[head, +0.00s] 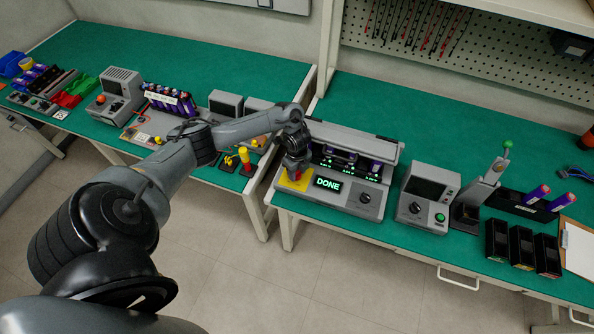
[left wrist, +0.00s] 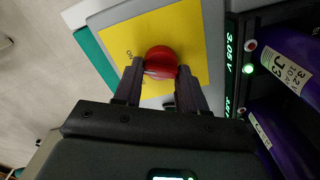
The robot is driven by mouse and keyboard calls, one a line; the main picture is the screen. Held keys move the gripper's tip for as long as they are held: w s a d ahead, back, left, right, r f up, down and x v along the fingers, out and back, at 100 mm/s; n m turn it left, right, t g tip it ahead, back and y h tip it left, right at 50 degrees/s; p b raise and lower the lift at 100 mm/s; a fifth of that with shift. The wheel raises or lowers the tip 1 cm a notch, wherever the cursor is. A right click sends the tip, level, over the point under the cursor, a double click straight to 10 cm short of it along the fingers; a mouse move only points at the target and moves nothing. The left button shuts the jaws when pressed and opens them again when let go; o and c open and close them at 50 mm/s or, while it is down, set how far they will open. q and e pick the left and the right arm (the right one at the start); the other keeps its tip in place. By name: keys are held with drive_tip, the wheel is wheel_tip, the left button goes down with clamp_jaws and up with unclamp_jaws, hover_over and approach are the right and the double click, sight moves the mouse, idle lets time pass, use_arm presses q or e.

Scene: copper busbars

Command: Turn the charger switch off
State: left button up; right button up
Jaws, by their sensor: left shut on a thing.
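The charger (head: 352,211) is a grey unit on the right green bench, with a screen (head: 328,184) reading "DONE" in green. Its switch is a red round knob (left wrist: 161,62) on a yellow plate (left wrist: 190,30) at the charger's left end. My left gripper (left wrist: 162,74) is shut on the red knob, with a finger on each side of it. Lettering on the plate is partly covered. My right gripper is not in view.
Purple cells sit in the charger's slots, beside lit green readouts. A grey tester (head: 428,194) stands right of the charger, then a lever press (head: 481,196) and black bins (head: 520,245). A gap separates the two benches. The front right floor is clear.

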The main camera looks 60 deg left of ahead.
use_arm(q)
drive_tip(key=n+p, duration=0.1)
drive_tip(key=p, duration=0.1)
drive_tip(key=n+p, duration=0.1)
drive_tip(key=n, duration=0.1)
drive_tip(key=n+p, duration=0.2)
drive_tip(key=shift+w+r+p, duration=0.1)
drive_tip(key=shift+r+p, duration=0.2)
drive_tip(key=shift+p, duration=0.05)
drive_tip(key=n+p, duration=0.2)
drive_tip(key=n, duration=0.1)
drive_tip(key=shift+n+p, duration=0.3)
drive_tip(key=shift+p, duration=0.05)
drive_tip(key=shift+w+a+f+n+p, duration=0.1)
drive_tip(key=shift+f+n+p, duration=0.1)
drive_tip(key=shift+n+p, duration=0.9)
drive_tip(key=shift+n, duration=0.5)
drive_tip(key=o, duration=1.1)
drive_tip(key=shift+c, duration=0.2)
